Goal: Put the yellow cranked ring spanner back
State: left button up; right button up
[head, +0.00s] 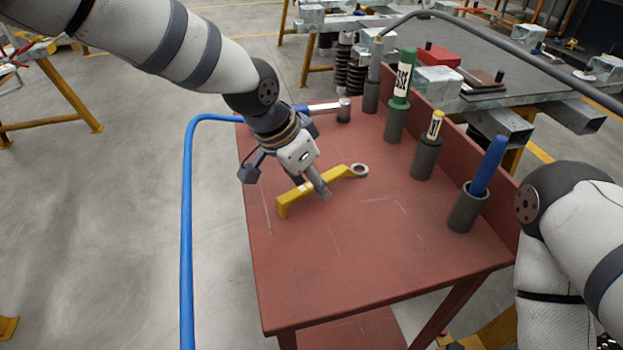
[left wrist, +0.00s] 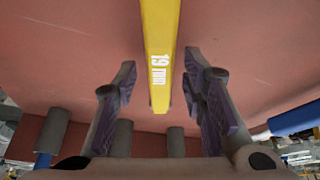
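The yellow cranked ring spanner (head: 340,174) lies on the red-brown table top (head: 350,260), its ring end to the right and its bent end to the left. My left gripper (head: 321,190) is over the middle of its shank. In the left wrist view the spanner (left wrist: 160,40), marked "19 mm", runs between the two fingers of the open gripper (left wrist: 162,78). A gap shows on each side of the shank. My right arm comes in at the right edge of the head view, but its gripper is out of view.
Grey cups stand along the table's right side, holding a blue-handled item (head: 488,165), a yellow-labelled item (head: 436,124) and a green item (head: 401,75). A silver-and-blue tool (head: 322,107) is at the back left. The table front is clear.

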pick_arm(q)
jog(key=p+v, duration=0.1)
jog(key=v, duration=1.1)
jog(key=shift+r+p, duration=0.2)
jog(key=shift+p, duration=0.1)
pick_arm(e)
jog(key=shift+w+r+t, duration=0.4)
jog(key=shift+w+r, duration=0.65)
pick_arm(q)
jog(key=shift+d, duration=0.1)
